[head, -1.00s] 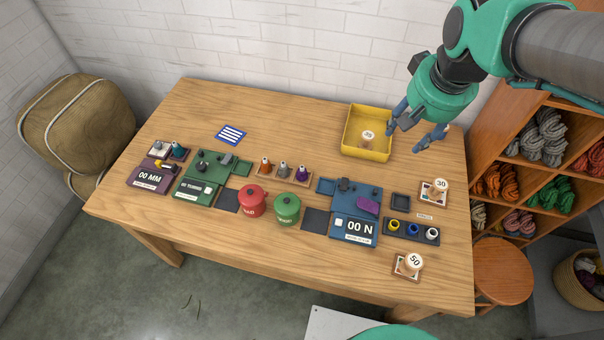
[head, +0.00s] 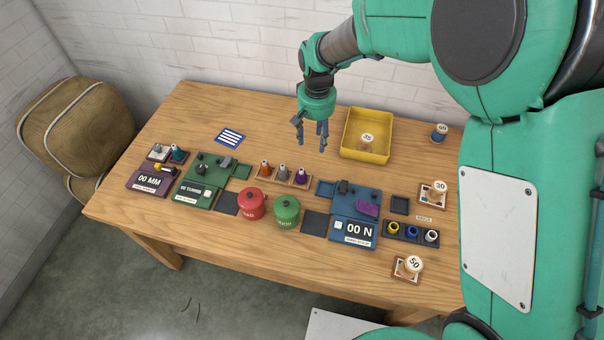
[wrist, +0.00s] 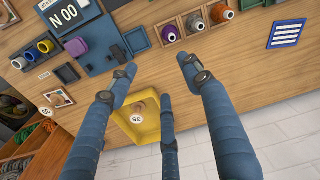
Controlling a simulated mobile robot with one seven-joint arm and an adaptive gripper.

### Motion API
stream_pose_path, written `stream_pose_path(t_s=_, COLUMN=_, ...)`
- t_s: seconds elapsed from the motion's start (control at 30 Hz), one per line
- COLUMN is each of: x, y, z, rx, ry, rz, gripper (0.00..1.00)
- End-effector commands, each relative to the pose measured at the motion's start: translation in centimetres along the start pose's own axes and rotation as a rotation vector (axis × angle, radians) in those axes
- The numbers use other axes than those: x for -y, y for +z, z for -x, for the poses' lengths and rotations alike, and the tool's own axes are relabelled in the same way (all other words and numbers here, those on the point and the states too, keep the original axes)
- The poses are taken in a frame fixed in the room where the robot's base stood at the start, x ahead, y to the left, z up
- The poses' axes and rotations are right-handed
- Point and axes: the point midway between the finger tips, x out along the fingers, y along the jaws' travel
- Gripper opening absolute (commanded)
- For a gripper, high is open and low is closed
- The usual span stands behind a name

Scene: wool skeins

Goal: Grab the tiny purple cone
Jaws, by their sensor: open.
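The tiny purple cone (head: 302,176) stands at the right end of a small wooden rack (head: 284,178), beside a grey cone (head: 283,172) and an orange cone (head: 265,168). In the wrist view the purple cone (wrist: 170,34) shows at the rack's left end, beyond my fingertips. My gripper (head: 311,137) is open and empty, above the table and behind the rack in the head view. Its blue fingers are spread in the wrist view (wrist: 157,72), with the purple cone apart from them.
A blue machine (head: 356,208) with a purple piece (head: 367,210) on it stands right of the rack. A green machine (head: 200,182), a red pot (head: 250,205) and a green pot (head: 287,211) are near. A yellow tray (head: 388,132) is at the back. Bare wood lies behind the rack.

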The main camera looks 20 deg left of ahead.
Motion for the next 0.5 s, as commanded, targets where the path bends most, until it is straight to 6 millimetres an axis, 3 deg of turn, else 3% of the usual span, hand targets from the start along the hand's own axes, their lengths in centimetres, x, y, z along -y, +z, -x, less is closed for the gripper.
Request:
stream_pose_path(t_s=0.1, x=2.0, y=-0.7, z=-2.8, rx=0.023, ry=0.003, rz=0.02, gripper=0.49)
stream_pose_path(t_s=0.2, x=3.0, y=-1.1, z=-4.2, rx=0.033, ry=0.005, rz=0.028, gripper=0.49)
stream_pose_path(t_s=0.5, x=3.8, y=-1.3, z=-5.3, rx=0.041, ry=0.006, rz=0.035, gripper=0.49)
